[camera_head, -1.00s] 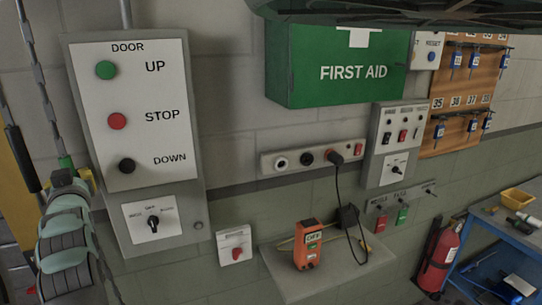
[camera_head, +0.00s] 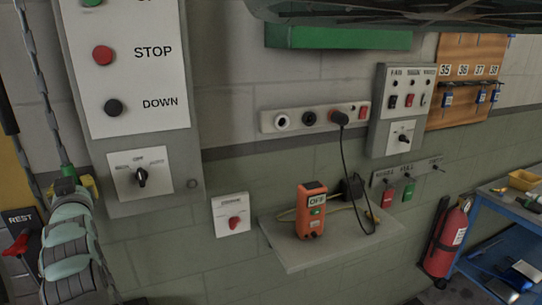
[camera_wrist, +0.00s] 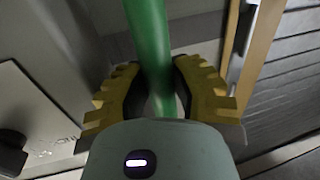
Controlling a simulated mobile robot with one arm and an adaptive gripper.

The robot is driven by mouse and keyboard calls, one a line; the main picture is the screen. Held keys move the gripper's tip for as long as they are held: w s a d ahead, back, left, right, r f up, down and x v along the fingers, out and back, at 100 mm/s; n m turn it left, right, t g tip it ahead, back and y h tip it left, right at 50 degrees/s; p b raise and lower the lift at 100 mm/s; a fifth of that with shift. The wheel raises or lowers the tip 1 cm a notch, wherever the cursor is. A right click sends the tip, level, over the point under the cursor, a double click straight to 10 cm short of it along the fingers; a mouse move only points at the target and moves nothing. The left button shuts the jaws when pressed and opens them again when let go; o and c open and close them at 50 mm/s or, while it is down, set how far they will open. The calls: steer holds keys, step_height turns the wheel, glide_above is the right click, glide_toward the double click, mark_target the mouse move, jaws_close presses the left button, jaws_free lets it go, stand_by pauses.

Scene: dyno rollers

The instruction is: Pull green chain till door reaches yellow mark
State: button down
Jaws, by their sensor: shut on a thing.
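A chain (camera_head: 42,90) hangs at the left of the head view, grey above with a green part (camera_head: 67,170) at my gripper (camera_head: 75,187). In the wrist view the green part (camera_wrist: 150,45) runs between the two yellow, dark-padded fingers of my gripper (camera_wrist: 163,95), which are shut on it. I cannot make out the yellow mark.
The door control panel (camera_head: 135,80) with STOP and DOWN buttons is right of the chain. A red lever marked REST (camera_head: 18,243) is at the lower left. A shelf (camera_head: 325,250) with an orange device (camera_head: 311,210), a fire extinguisher (camera_head: 447,238) and a blue bench (camera_head: 490,205) stand further right.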

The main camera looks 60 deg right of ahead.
steer(key=shift+f, duration=0.2)
steer(key=c, duration=1.1)
jaws_free()
steer(key=shift+o, duration=0.2)
steer(key=shift+r, duration=0.1)
steer(key=shift+s, duration=0.1)
steer(key=v, duration=1.2)
